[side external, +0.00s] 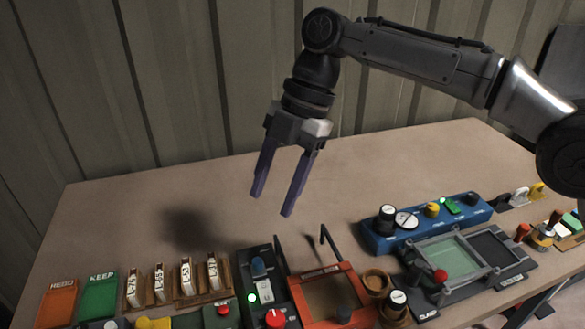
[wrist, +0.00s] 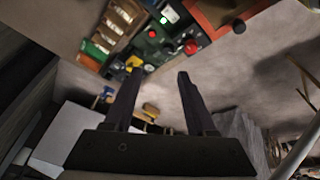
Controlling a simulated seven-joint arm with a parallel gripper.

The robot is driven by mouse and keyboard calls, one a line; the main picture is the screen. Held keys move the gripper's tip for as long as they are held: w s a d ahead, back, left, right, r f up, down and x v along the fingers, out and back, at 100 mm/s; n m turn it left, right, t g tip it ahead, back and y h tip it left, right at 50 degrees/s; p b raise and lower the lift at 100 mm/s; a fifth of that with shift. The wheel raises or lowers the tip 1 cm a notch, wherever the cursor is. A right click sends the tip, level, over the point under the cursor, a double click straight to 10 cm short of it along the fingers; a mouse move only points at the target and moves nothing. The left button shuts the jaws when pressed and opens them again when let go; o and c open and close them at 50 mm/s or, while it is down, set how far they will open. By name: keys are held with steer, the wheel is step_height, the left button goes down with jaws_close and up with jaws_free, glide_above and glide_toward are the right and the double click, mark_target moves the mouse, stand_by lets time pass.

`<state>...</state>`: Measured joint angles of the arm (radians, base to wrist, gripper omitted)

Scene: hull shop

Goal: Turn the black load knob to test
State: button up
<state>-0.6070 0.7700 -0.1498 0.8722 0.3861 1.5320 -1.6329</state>
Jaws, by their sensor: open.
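My gripper (side external: 271,204) is open and empty, high above the middle of the bench, with its two purple fingers pointing down. In the wrist view its fingers (wrist: 158,74) stand apart with nothing between them. Several black knobs are in the side view. A large black knob with a white top (side external: 387,214) and a smaller dark knob (side external: 474,200) sit on the blue panel (side external: 425,225). Another black knob with a pale cap (side external: 397,299) stands at the front, right of the orange tray. The labels are too small to read, so I cannot tell which is the load knob.
An orange-framed tray (side external: 298,300) and a dark panel with a red knob (side external: 275,318) lie at the front. A framed green screen unit (side external: 448,258) is to the right. Orange and green bins (side external: 98,297) and upright cards are at left. The back of the bench is clear.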

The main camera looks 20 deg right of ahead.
steer(key=shift+w+d+r, duration=0.1)
steer(key=shift+d+r, duration=1.2)
steer(key=shift+d, duration=0.05)
steer(key=shift+o, duration=1.3)
steer(key=s+a+f+m, duration=0.2)
steer(key=a+f, duration=0.2)
steer(key=f, duration=0.4)
steer(key=s+a+f+m+t, duration=0.1)
steer(key=s+a+f+m, duration=0.2)
steer(key=f, duration=0.6)
steer(key=s+a+f+m, duration=0.2)
steer(key=s+a+f, duration=0.1)
steer(key=a+f, duration=0.3)
steer(key=shift+s+a+f+m, duration=0.1)
steer(key=shift+a+f+m, duration=0.1)
steer(key=shift+f, duration=0.45)
steer(key=shift+a+f+m, duration=0.1)
steer(key=shift+f+m, duration=0.1)
steer(key=shift+f, duration=0.4)
